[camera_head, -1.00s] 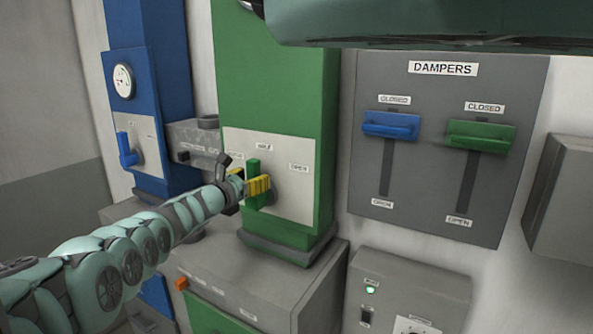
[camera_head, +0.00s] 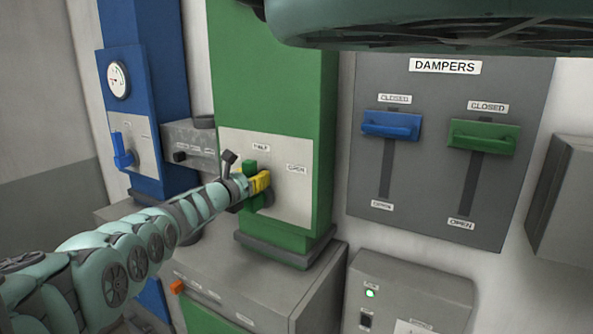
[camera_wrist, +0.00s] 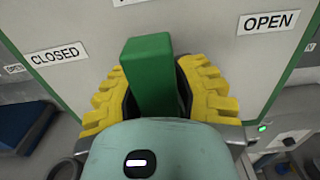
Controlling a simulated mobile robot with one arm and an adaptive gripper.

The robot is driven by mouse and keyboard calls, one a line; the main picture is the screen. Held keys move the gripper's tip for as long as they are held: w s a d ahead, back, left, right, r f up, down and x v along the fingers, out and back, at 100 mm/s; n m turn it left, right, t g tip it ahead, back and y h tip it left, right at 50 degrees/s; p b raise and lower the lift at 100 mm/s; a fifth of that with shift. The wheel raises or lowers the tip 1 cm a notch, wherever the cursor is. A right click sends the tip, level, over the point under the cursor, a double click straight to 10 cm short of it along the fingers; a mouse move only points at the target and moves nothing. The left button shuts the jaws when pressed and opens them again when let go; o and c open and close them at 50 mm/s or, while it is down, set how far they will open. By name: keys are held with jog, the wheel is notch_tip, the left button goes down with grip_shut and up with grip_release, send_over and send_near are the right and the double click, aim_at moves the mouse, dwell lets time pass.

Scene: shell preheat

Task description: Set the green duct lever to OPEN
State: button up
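The green duct lever (camera_head: 250,167) is on a pale plate (camera_head: 292,205) on the front of the green duct. It points roughly upward, near the HALF label (camera_head: 261,147). The OPEN label (camera_head: 297,169) is to its right. My gripper (camera_wrist: 155,95) has yellow ridged fingers with dark pads on both sides of the lever (camera_wrist: 150,70), which appear to press on it. In the wrist view the lever's upper end sticks out between the CLOSED label (camera_wrist: 57,53) at left and the OPEN label (camera_wrist: 268,22) at right. The lever's base is hidden behind my gripper.
The dampers panel (camera_head: 430,200) on the right has a blue handle (camera_head: 391,125) and a green handle (camera_head: 484,136), both up at CLOSED. A blue duct with a gauge (camera_head: 118,80) and a blue lever (camera_head: 122,150) stands left. A grey control box (camera_head: 410,295) shows a green light.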

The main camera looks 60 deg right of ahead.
grip_shut()
